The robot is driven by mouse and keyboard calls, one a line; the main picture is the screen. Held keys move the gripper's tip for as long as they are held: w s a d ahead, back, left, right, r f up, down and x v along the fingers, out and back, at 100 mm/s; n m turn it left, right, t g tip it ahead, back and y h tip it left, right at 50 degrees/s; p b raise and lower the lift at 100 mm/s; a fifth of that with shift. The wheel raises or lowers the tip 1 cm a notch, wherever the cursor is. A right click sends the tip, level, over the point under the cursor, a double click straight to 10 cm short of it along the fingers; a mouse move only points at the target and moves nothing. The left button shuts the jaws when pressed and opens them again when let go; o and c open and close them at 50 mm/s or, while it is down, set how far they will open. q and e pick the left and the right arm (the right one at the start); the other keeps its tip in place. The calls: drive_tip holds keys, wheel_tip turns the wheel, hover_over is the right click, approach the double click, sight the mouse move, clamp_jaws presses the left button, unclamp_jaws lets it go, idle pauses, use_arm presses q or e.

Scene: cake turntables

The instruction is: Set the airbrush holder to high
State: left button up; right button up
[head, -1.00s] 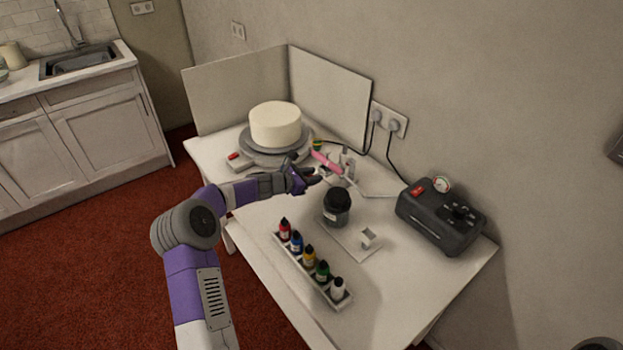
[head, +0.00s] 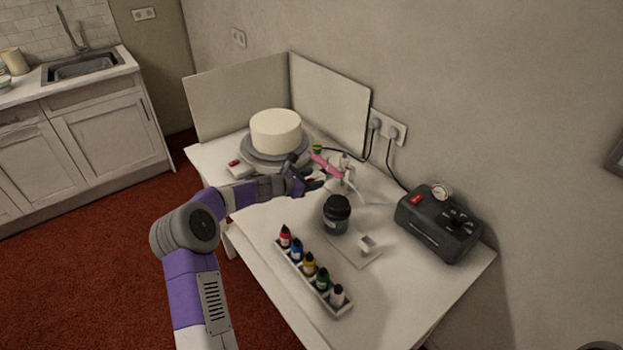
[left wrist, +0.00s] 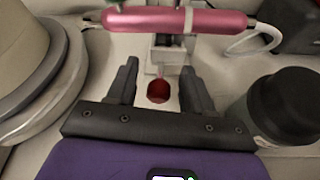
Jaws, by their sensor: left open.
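The pink airbrush (head: 326,165) rests across the top of its pale holder (head: 347,171), behind the cup-like black-lidded jar. In the left wrist view the airbrush (left wrist: 180,20) lies level across the top, with the grey holder (left wrist: 168,52) below it. A round red knob (left wrist: 158,91) on the holder's near side sits between my fingers, with a gap on both sides. My left gripper (head: 318,181) is open beside the holder. It also shows in the left wrist view (left wrist: 158,72). My right gripper is not in view.
A white cake (head: 276,131) stands on a grey turntable (head: 250,153) left of the gripper. The black-lidded jar (head: 337,214) is close on the right. A paint bottle rack (head: 296,275) and black compressor (head: 437,228) stand farther off. The table's front right is clear.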

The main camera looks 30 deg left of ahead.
use_arm(q)
drive_tip(key=v, duration=0.7)
drive_tip(key=shift+s+r+p, duration=0.15)
drive_tip(key=shift+p, duration=0.15)
